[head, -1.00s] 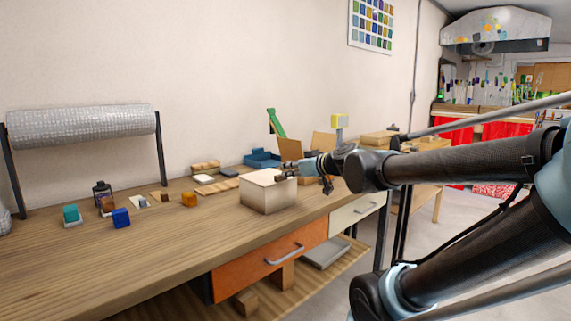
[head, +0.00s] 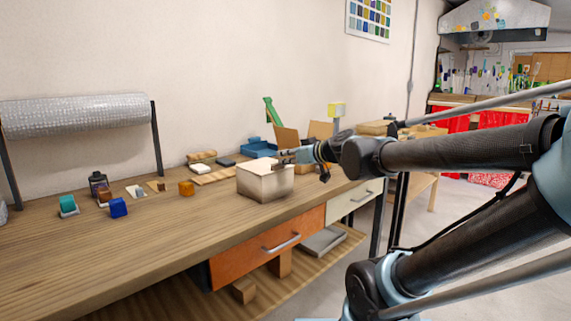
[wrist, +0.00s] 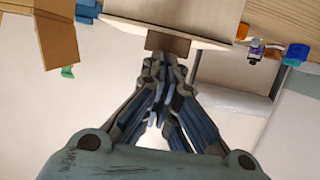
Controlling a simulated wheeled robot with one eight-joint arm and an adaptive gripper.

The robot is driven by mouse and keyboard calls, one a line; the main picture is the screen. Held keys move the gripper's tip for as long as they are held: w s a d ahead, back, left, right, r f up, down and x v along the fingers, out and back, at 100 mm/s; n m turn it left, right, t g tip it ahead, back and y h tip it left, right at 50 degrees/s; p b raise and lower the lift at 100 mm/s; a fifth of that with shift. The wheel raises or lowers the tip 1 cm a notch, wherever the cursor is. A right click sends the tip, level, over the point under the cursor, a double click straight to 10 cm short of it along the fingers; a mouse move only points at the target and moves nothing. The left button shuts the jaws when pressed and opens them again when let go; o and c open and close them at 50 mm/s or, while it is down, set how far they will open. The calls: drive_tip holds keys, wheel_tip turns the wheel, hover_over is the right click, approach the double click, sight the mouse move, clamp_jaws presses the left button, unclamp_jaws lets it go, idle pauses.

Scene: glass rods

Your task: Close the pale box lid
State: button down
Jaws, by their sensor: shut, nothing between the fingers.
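The pale box (head: 264,186) stands on the workbench near its front edge, right of centre in the head view. Its pale lid (head: 262,167) looks like a flat top over the box; whether it lies fully flush cannot be told. My gripper (head: 281,157) is shut and empty at the back right edge of the lid, close to it; contact is unclear. In the wrist view, the pale box (wrist: 180,8) fills the top edge and my gripper's fingertips (wrist: 166,62) are together just below a brownish block-like patch (wrist: 168,44).

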drive_tip(key=shift+s+d, duration=3.1)
drive_tip(key=shift+d, duration=0.35)
drive_tip(key=s+d+f+m+g+h, duration=0.2)
drive_tip(key=s+f, duration=0.1)
drive_tip(key=f, duration=0.4)
drive_tip(key=s+d+f+m+g+h, duration=0.1)
drive_tip(key=s+d+f+g+h, duration=0.15)
drive_tip(key=f, duration=0.45)
drive_tip(key=s+d+f+m+g+h, duration=0.3)
drive_tip(key=s+d+f+m+h, duration=0.3)
drive_tip(key=d+f, duration=0.4)
drive_tip(key=s+d, duration=0.1)
drive_tip(key=d, duration=0.1)
drive_tip(key=shift+s+d, duration=0.15)
drive_tip(key=shift+d, duration=0.15)
drive_tip(key=shift+f, duration=0.1)
drive_tip(key=shift+w+f+g, duration=0.2)
drive_tip(key=shift+w+g, duration=0.05)
drive_tip(key=shift+w, duration=0.2)
